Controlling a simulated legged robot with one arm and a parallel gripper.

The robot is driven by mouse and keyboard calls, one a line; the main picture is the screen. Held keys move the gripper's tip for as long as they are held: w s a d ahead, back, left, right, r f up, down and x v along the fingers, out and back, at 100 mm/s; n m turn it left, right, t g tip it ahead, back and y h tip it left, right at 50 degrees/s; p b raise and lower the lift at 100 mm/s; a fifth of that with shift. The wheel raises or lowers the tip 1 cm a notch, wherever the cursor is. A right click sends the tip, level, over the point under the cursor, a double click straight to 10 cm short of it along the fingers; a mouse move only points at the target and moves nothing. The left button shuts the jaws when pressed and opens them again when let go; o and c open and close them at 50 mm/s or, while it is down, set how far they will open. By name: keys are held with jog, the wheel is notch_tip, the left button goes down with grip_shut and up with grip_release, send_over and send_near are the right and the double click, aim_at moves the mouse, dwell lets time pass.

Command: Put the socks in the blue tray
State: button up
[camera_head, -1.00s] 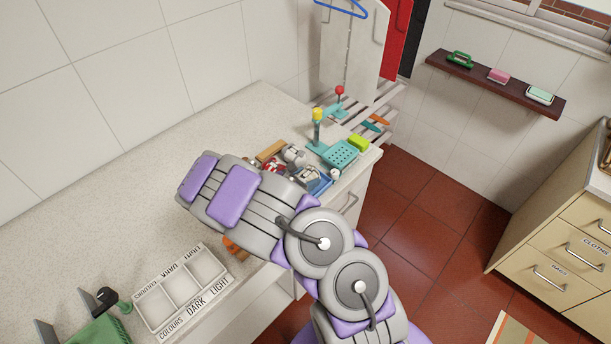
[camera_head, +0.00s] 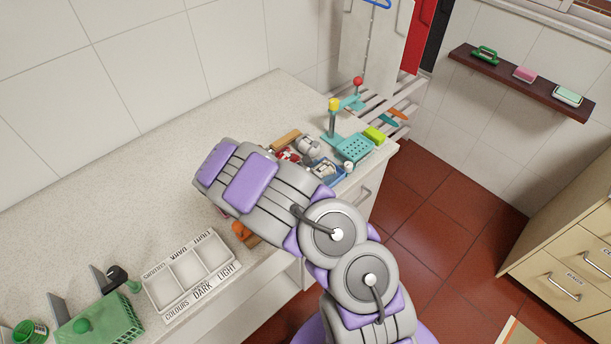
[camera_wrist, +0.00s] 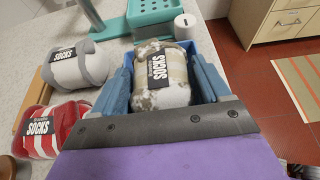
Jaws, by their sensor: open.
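The camouflage socks (camera_wrist: 162,90) with a black label sit in the blue tray (camera_wrist: 206,50) in the wrist view. My open gripper (camera_wrist: 163,68) has one finger on each side of them; whether the fingers touch them I cannot tell. White-and-grey socks (camera_wrist: 80,70) and red-and-white socks (camera_wrist: 38,132) lie to the left, outside the tray. In the head view the grey socks (camera_head: 309,147), red socks (camera_head: 287,155) and blue tray (camera_head: 341,178) show past my arm. My gripper is hidden there.
A teal perforated holder (camera_head: 354,148) and a yellow-topped post (camera_head: 334,105) stand behind the tray. A white sorting tray (camera_head: 190,270) and green basket (camera_head: 100,320) are at the lower left.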

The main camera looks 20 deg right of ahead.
jog(key=p+v, duration=0.2)
jog(key=v, duration=1.2)
jog(key=shift+a, duration=0.2)
jog(key=shift+p+v, duration=0.35)
jog(key=shift+v, duration=1.45)
jog(key=s+d+r+m+g+y+b, duration=0.1)
jog(key=s+d+r+m+g+y, duration=0.2)
jog(key=s+d+r+m+g, duration=0.65)
jog(key=s+a+r+m+t+y, duration=0.1)
jog(key=s+a+r+m+y, duration=0.1)
jog(key=s, duration=0.6)
jog(key=s+a+r+m+t+y+b, duration=0.1)
jog(key=s+a+r+m+y, duration=0.2)
jog(key=s+m, duration=0.3)
jog(key=s+a+r+m+t+y, duration=0.1)
jog(key=s+a+m+y, duration=0.3)
jog(key=s, duration=0.6)
jog(key=shift+s+a+r+y+b, duration=0.25)
jog(key=shift+a+r+y+b, duration=0.15)
jog(key=shift+r, duration=0.45)
jog(key=shift+m, duration=0.25)
